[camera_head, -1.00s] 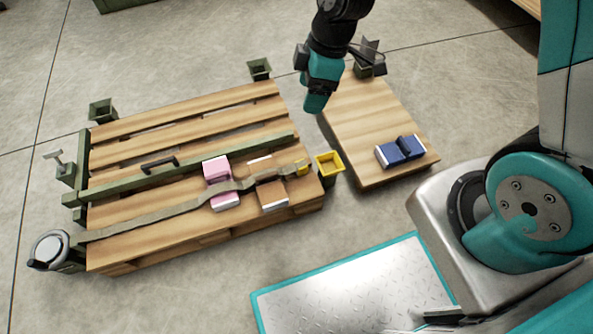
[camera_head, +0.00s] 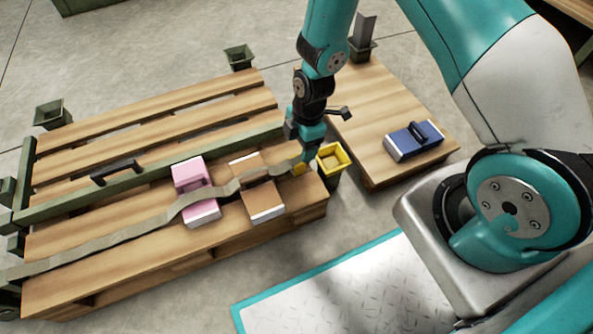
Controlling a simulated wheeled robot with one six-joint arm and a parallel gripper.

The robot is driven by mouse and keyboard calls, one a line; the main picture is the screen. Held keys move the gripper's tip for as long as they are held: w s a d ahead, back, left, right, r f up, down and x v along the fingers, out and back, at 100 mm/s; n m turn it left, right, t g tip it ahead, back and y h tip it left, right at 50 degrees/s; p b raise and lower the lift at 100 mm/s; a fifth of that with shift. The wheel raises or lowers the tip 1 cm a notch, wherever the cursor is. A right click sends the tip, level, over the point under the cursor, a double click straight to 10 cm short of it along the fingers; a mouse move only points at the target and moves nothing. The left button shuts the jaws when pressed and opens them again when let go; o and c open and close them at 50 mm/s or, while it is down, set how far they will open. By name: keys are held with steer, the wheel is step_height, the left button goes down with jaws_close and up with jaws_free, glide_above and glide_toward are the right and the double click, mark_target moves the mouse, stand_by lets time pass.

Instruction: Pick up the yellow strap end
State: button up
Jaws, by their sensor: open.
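The yellow strap end (camera_head: 299,168) lies at the right end of a grey-green strap (camera_head: 125,231), near the right edge of the wooden pallet (camera_head: 120,270). The strap runs over a pink block (camera_head: 190,176) and a brown block (camera_head: 262,203). My gripper (camera_head: 302,160) points down right at the yellow strap end and partly covers it. Its jaws are open; I cannot tell whether the strap end is between them.
A yellow-rimmed bin (camera_head: 334,156) stands just right of the strap end, close to my gripper. A smaller wooden platform (camera_head: 372,108) with a blue block (camera_head: 413,141) lies to the right. A green bar with a black handle (camera_head: 117,172) crosses the pallet.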

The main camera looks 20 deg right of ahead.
mark_target(297, 160)
steer(key=f+b, duration=0.2)
steer(key=a+f+b, duration=0.1)
steer(key=f+b, duration=0.1)
steer(key=f, duration=0.1)
steer(key=f+b, duration=0.2)
steer(key=f, duration=0.1)
steer(key=shift+s+a+f, duration=0.1)
steer(key=shift+a+f, duration=0.05)
steer(key=shift+f, duration=0.05)
steer(key=shift+r, duration=0.1)
steer(key=c, duration=1)
